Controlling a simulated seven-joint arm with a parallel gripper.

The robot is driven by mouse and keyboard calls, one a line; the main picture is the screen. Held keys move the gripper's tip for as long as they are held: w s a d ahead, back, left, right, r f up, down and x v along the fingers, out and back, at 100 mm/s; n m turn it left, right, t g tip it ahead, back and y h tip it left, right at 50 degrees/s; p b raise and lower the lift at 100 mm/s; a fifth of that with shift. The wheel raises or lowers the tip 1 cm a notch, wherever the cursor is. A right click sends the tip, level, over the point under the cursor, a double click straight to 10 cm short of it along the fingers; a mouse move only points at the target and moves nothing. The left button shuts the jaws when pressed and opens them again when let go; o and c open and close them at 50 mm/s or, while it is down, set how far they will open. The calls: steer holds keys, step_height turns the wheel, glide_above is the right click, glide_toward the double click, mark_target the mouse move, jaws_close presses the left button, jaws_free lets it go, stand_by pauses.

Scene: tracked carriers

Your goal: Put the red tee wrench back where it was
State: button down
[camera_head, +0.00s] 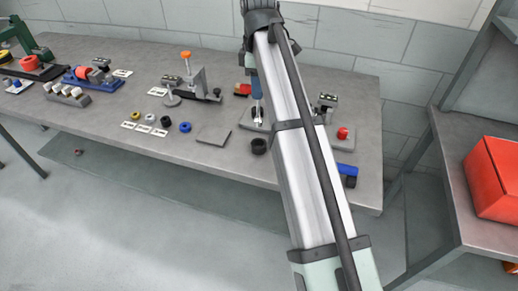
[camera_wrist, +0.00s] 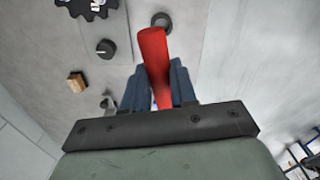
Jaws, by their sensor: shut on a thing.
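The red tee wrench (camera_wrist: 153,52) shows in the wrist view as a red bar between the blue fingers of my gripper (camera_wrist: 160,82). My gripper is shut on it. Its lower part is hidden by the fingers and the palm. In the head view my gripper (camera_head: 257,88) is over the right half of the grey workbench (camera_head: 225,172), partly covered by my arm. A small red piece (camera_head: 243,89) shows just left of the fingers there; I cannot tell whether it is part of the wrench.
A black ring (camera_head: 259,146) and a grey square plate (camera_head: 213,134) lie near the bench front. A clamp fixture with an orange knob (camera_head: 186,55) stands left. A blue cylinder (camera_head: 348,170) and a red knob (camera_head: 343,132) are right of my arm. A red box (camera_head: 494,178) sits on a shelf.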

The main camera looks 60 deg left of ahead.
mark_target(259, 120)
steer(key=shift+d+f+m, duration=0.1)
steer(key=shift+d+m, duration=0.1)
steer(key=shift+m, duration=0.6)
steer(key=shift+f, duration=5.1)
steer(key=c, duration=0.9)
jaws_free()
step_height(259, 120, up, 12)
steer(key=shift+r, duration=0.1)
